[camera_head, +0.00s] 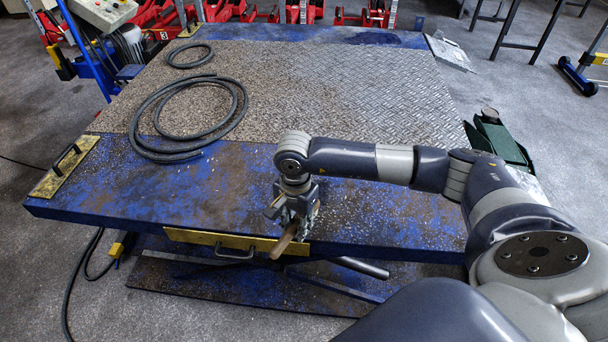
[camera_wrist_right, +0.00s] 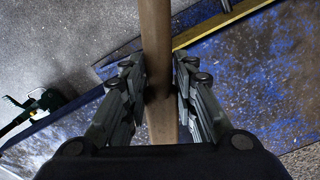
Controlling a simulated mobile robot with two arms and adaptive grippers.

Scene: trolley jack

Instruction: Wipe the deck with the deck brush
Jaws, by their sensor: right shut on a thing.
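The deck (camera_head: 195,200) is a worn blue lift platform with a speckled, chequered metal middle. Its blue front part also shows in the right wrist view (camera_wrist_right: 265,85). My right gripper (camera_head: 293,218) is above the deck's front edge, shut on a brown wooden handle, the deck brush (camera_head: 284,243). In the right wrist view the handle (camera_wrist_right: 156,40) runs between the two fingers of the gripper (camera_wrist_right: 158,88). The brush's head is hidden from both views. My left gripper is not in view.
Two dark hose coils (camera_head: 190,135) (camera_head: 190,56) lie on the deck's left side. A yellow plate with a handle (camera_head: 65,170) is at the left edge. A dark green jack (camera_head: 497,138) stands right of the deck. Red equipment (camera_head: 260,14) lines the back.

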